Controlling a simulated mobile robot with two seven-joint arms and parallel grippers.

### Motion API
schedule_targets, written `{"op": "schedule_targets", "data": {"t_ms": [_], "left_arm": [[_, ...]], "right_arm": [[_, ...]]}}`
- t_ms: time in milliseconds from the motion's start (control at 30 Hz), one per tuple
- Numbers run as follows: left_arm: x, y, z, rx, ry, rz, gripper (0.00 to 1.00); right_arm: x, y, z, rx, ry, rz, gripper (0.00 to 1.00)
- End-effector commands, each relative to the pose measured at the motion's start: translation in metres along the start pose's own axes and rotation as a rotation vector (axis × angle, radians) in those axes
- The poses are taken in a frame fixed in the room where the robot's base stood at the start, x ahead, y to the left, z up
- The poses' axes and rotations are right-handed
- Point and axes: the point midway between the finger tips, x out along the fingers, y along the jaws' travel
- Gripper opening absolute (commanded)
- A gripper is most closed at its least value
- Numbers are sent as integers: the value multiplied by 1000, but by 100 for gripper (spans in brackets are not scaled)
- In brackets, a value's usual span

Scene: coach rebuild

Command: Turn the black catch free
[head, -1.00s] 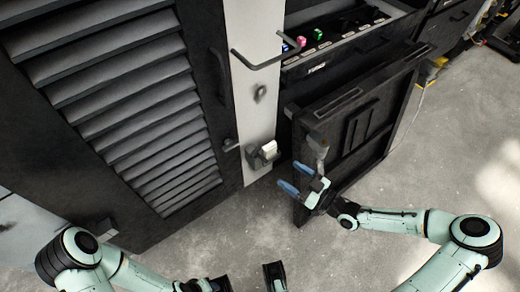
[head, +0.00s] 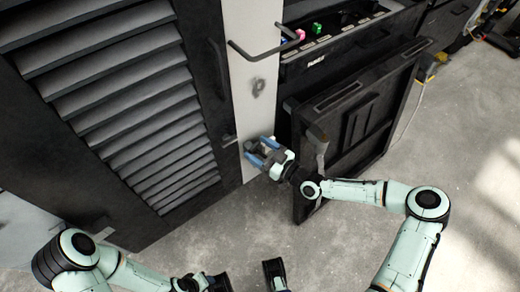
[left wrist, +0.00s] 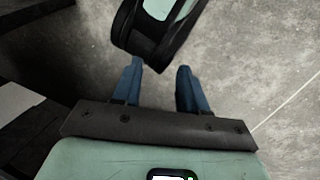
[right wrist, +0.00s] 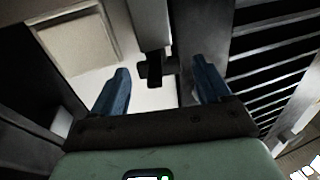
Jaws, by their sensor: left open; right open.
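The black catch (right wrist: 156,68) shows in the right wrist view as a small dark cross-shaped piece at the end of a grey bar (right wrist: 150,22), against the white post. My right gripper (right wrist: 158,82) is open, with its blue fingers on either side of the catch in that view; I cannot tell whether either finger touches it. In the head view my right gripper (head: 260,153) is at the white post (head: 250,90) and covers most of the catch. My left gripper (left wrist: 157,78) is open and empty over the concrete floor in the left wrist view.
A dark louvred door (head: 130,100) stands left of the post. A dark panel (head: 365,125) leans below an open drawer (head: 335,45) to the right. A bent bar handle (head: 262,56) juts out above my right gripper.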

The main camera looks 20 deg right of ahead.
Motion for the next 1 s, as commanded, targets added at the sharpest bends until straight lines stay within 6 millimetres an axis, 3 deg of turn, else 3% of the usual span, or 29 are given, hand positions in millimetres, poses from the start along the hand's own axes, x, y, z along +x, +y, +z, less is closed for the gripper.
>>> {"op": "schedule_targets", "data": {"t_ms": [133, 300, 467, 733, 1000], "left_arm": [[0, 0, 0, 0, 1, 0, 43], [0, 0, 0, 0, 0, 0, 43], [-2, 1, 2, 1, -4, 0, 43], [-36, 12, 43, 11, -124, 6, 43], [-45, 13, 52, 11, -155, 3, 43]], "right_arm": [[0, 0, 0, 0, 0, 0, 77], [0, 0, 0, 0, 0, 0, 21], [0, -1, -1, 2, 2, 4, 20], [2, -8, -7, 8, 8, 137, 20], [1, -8, -3, 3, 5, 257, 21]]}}
